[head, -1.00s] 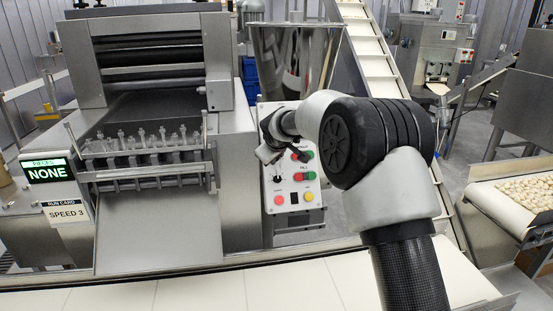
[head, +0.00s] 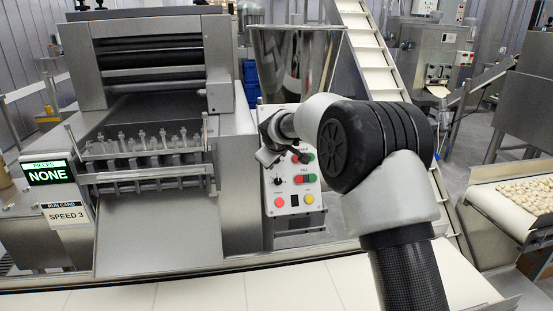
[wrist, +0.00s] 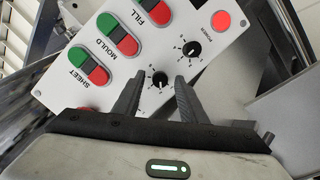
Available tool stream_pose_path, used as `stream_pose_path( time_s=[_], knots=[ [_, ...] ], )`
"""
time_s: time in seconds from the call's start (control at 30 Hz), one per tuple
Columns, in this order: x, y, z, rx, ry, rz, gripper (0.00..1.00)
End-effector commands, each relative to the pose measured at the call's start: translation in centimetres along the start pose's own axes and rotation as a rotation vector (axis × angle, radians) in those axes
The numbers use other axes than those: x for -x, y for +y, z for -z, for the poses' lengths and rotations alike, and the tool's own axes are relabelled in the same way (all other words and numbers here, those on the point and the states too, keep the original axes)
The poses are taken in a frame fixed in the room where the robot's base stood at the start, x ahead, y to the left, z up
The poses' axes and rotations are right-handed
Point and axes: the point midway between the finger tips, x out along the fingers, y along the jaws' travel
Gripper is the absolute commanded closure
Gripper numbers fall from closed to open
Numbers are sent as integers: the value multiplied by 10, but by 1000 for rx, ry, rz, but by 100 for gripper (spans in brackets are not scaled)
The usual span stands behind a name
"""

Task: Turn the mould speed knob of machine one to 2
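The white control panel (head: 270,191) of the machine stands right of the rollers. In the wrist view the panel (wrist: 222,76) carries red and green button pairs labelled SHEET, MOULD and FILL. A small black knob (wrist: 159,80) with a numbered scale lines up with the MOULD pair. My gripper (wrist: 157,90) is open, with one dark finger on each side of this knob and gaps showing between. Whether the tips reach the knob's depth, I cannot tell. The number its pointer meets is too small to read. In the head view my gripper (head: 266,155) is partly hidden against the panel.
A second black knob (wrist: 191,49) sits close beside the right finger, in line with FILL. A red power button (wrist: 221,20) is farther up. A run card (head: 67,216) reads SPEED 3 below a display (head: 47,172) reading NONE. A pale belt (head: 200,293) runs in front.

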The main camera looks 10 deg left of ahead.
Motion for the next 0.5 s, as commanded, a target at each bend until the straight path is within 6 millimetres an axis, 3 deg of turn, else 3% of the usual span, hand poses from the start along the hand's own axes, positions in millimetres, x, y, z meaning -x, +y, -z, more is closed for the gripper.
stream_pose_path(
  time_s=[0.17,0.27,0.5],
  knots=[
    [8,0,0,0,1,-1,62],
    [22,1,1,0,1,-2,62],
    [80,1,1,0,3,-2,62]
  ],
)
